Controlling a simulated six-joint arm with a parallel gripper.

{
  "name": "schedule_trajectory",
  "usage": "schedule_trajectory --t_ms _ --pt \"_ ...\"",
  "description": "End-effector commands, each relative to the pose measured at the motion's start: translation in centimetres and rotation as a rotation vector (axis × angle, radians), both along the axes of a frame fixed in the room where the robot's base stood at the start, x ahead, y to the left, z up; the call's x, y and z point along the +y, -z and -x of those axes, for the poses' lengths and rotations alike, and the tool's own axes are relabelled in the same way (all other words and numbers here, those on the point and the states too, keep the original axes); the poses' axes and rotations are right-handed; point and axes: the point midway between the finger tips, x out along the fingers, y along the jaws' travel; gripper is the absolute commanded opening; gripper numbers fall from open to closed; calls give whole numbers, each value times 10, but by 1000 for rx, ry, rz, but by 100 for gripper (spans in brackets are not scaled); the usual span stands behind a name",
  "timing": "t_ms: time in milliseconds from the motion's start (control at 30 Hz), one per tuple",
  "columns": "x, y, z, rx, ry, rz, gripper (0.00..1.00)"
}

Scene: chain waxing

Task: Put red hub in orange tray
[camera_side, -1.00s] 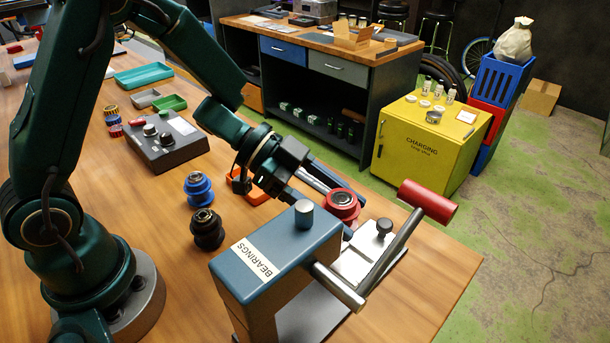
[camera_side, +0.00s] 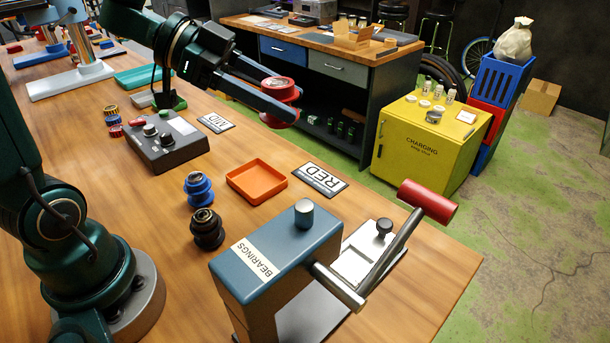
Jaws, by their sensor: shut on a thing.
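The red hub (camera_side: 281,87) is a red spool with a metal bearing face on top. My gripper (camera_side: 278,100) is shut on it and holds it upright in the air, well above the table, up and beyond the orange tray in the picture. The orange tray (camera_side: 257,168) is a shallow square tray lying on the table, and it is empty.
A blue hub (camera_side: 199,188) and a black hub (camera_side: 207,229) stand left of the tray. The blue bearings press (camera_side: 275,250) with a red-handled lever (camera_side: 428,201) stands in front. A grey control box (camera_side: 166,143) and a MID card (camera_side: 215,122) lie behind.

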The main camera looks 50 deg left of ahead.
Motion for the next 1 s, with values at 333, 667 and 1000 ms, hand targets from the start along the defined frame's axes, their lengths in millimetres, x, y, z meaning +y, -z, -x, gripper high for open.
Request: schedule_trajectory --t_ms 333,667,1000 --pt "44 -39 5 -10 -455 -3 0" --pt "57 -37 0 -1 -573 1 0" --pt "36 -21 -5 10 -246 7 0"
